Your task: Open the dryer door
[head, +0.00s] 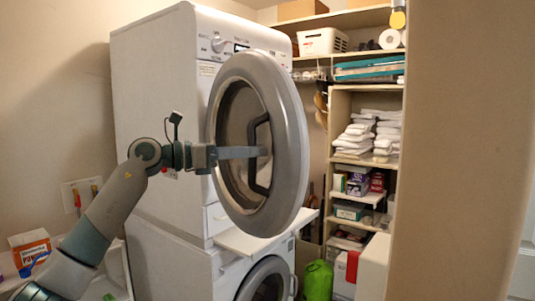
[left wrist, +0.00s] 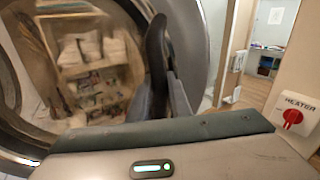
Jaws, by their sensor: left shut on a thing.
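The dryer (head: 160,120) is the upper white machine in the head view. Its round grey-rimmed door (head: 290,120) stands out from the dryer's front and reaches past its right edge, so it looks partly open. The dark vertical handle (head: 256,176) crosses the door's glass. My left gripper (head: 262,152) comes in from the left and is shut on the handle near its middle. In the left wrist view the dark handle (left wrist: 156,45) rises between the fingers, and the door's glass (left wrist: 60,60) reflects shelves. The dryer's opening is hidden behind the door. My right gripper is not in view.
A washer (head: 175,262) stands below the dryer, with a pulled-out white ledge (head: 245,240) between them. Shelves with folded towels (head: 365,135) stand at the back right. A wall edge (head: 455,150) fills the right side. A green bag (head: 317,281) sits low beside the washer.

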